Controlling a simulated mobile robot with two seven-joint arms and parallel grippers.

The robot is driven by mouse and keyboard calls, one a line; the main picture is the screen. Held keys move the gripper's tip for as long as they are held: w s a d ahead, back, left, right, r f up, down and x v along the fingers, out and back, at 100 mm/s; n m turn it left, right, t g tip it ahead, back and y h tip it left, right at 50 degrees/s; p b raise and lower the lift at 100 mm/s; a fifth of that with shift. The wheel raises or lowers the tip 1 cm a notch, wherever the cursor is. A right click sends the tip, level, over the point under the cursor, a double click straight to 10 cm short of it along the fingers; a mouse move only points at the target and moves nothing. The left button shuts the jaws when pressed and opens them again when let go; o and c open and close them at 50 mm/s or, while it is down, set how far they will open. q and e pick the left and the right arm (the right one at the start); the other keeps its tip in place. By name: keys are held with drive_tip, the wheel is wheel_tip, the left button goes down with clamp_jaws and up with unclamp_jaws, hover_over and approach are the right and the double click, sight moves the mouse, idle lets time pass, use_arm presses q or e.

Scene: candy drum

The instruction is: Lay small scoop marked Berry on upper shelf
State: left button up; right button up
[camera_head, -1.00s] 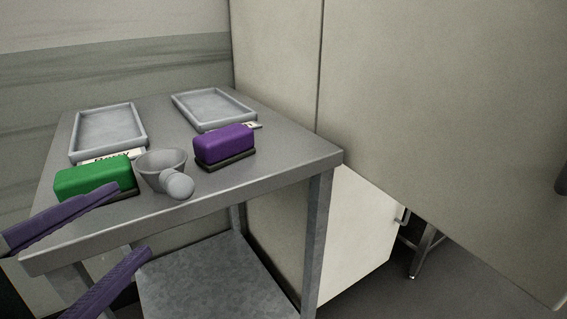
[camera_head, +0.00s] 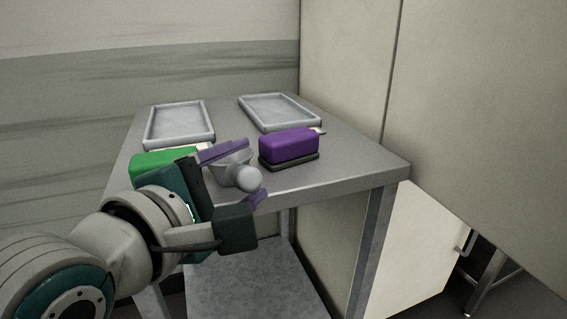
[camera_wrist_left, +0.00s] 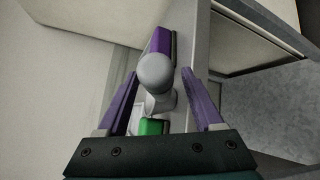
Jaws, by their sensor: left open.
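A grey scoop with a round bowl (camera_head: 234,160) and a ball-ended handle (camera_head: 249,179) sits on the steel stand's top (camera_head: 345,165), near the front edge between a green block and a purple block. No marking on the scoop can be read. My left gripper (camera_head: 256,168) is open, its purple fingers on either side of the scoop. In the left wrist view the scoop's ball end (camera_wrist_left: 156,72) lies between the open fingers, with gaps showing on both sides. The gripper hides part of the bowl. My right gripper is not in view.
The green block (camera_head: 160,160) is partly behind my left gripper; the purple block (camera_head: 289,146) stands right of the scoop. Two shallow grey trays (camera_head: 180,107) (camera_head: 280,97) lie at the back. A lower shelf (camera_head: 250,285) is empty where visible. A tall pale panel (camera_head: 480,120) stands right.

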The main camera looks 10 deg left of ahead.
use_arm(q)
clamp_jaws()
idle(0.5)
idle(0.3)
